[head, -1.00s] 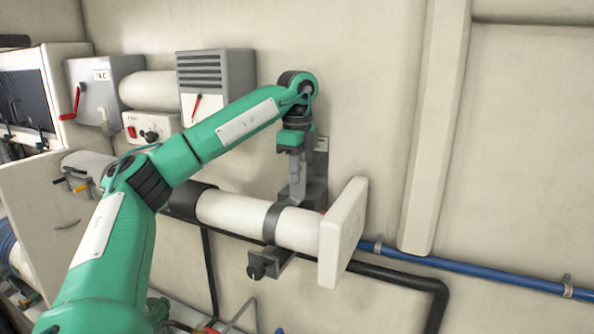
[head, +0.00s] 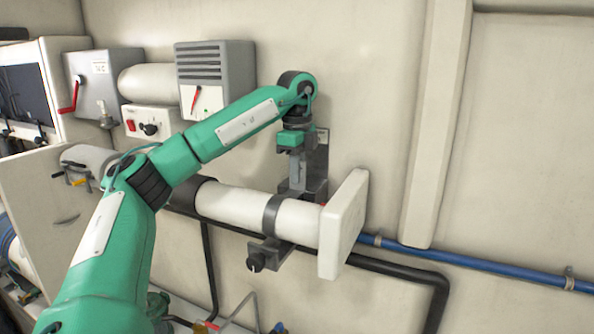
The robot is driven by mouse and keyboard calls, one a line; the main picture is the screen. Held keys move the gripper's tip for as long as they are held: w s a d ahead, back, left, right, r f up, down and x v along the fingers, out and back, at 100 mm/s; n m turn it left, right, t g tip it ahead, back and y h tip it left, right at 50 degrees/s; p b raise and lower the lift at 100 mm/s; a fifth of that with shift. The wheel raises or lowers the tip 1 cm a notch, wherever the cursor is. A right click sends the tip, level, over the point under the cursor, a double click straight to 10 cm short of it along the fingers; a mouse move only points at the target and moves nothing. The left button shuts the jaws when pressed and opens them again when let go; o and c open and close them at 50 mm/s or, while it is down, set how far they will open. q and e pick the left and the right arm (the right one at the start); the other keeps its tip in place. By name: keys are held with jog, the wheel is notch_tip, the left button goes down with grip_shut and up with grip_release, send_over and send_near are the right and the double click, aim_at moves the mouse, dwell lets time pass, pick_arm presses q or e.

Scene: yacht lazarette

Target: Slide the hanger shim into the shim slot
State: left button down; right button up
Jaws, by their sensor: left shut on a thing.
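My left gripper (head: 297,176) points down at the hanger bracket (head: 321,150), a grey upright piece against the wall above the white pipe (head: 240,208). Its fingers are shut on a small grey piece, which I take to be the hanger shim; it is mostly hidden and blends with the bracket. The fingertips are at the bracket's block just above the pipe. The shim slot itself cannot be made out, so I cannot tell whether the shim is in it. My right gripper is out of view.
A white square end plate (head: 343,225) stands just right of the gripper. A blue pipe (head: 470,262) and a black hose (head: 410,272) run right. Vented grey box (head: 215,65) is at upper left.

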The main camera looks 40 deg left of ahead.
pick_arm(q)
jog(key=shift+f+b, duration=0.3)
jog(key=shift+f, duration=0.25)
jog(key=c, duration=1.5)
grip_release()
jog(key=shift+o, duration=0.2)
jog(key=shift+r, duration=0.1)
notch_tip(320, 180, up, 14)
jog(key=p, duration=0.2)
jog(key=shift+f, duration=0.25)
